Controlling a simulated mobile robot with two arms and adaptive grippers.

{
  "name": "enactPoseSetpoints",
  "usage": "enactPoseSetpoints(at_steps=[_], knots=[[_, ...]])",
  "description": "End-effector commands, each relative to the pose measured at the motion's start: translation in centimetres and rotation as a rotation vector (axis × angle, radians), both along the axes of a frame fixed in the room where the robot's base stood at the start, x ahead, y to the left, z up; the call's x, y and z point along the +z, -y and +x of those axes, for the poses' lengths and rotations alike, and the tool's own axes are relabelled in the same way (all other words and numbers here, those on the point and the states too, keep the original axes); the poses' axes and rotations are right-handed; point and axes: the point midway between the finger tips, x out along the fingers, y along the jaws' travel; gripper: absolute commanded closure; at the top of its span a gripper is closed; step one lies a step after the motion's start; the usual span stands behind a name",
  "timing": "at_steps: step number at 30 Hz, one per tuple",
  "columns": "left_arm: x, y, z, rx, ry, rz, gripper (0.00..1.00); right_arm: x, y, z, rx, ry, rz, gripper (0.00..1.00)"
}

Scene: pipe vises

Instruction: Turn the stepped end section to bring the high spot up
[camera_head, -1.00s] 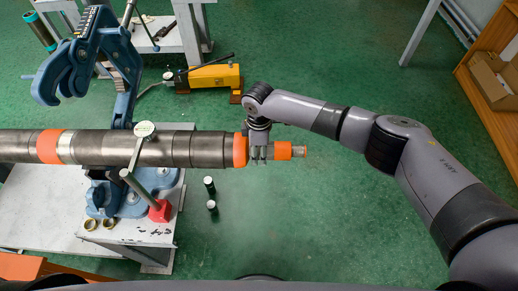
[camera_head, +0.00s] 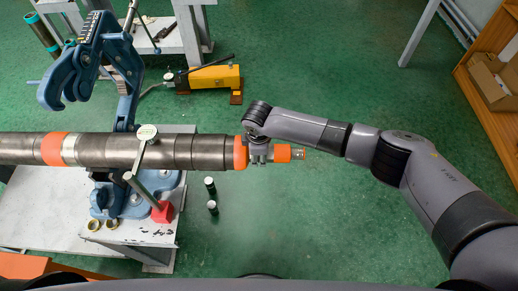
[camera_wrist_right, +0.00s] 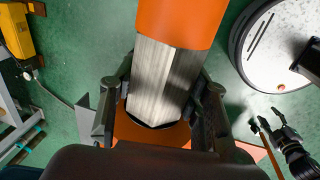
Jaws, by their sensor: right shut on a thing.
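A long grey steel pipe (camera_head: 105,150) lies level, with a stepped end section (camera_head: 205,152) on its right. An orange collar (camera_head: 240,153) and an orange sleeve (camera_head: 283,153) are on this end. My right gripper (camera_head: 258,152) is shut on the bare metal between them; the right wrist view shows its fingers on both sides of this metal (camera_wrist_right: 163,80). A round dial gauge (camera_head: 147,132) stands over the pipe on a post with a red base (camera_head: 163,211). My left gripper (camera_wrist_right: 273,118) shows small in the right wrist view, fingers apart and empty.
A blue pipe vise (camera_head: 88,60) stands open behind the pipe, on a grey bench (camera_head: 50,225). A yellow pump (camera_head: 213,77) sits on the floor behind. Green floor is clear around my right forearm.

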Motion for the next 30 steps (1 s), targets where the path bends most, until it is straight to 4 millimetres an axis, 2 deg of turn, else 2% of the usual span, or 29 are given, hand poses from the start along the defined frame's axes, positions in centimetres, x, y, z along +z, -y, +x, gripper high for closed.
enactPoseSetpoints(at_steps=[1,6,14,23,30], knots=[[1.0,0.0,0.0,0.000,0.000,0.000,0.58,0.4,0.0,-0.2,0.003,0.036,0.001,0.85],[2.1,0.0,0.0,0.000,0.000,0.000,0.58,0.2,0.0,-0.3,0.001,0.190,0.002,0.85],[2.0,0.0,0.0,0.000,0.000,0.000,0.58,-0.4,0.0,-0.4,-0.001,0.435,0.003,0.85],[-0.8,0.0,0.0,0.000,0.000,0.000,0.58,-1.0,0.0,-0.4,-0.003,0.721,0.002,0.85],[-5.0,0.0,0.0,0.000,0.000,0.000,0.58,-1.5,0.0,-0.3,-0.003,0.949,0.001,0.85]])
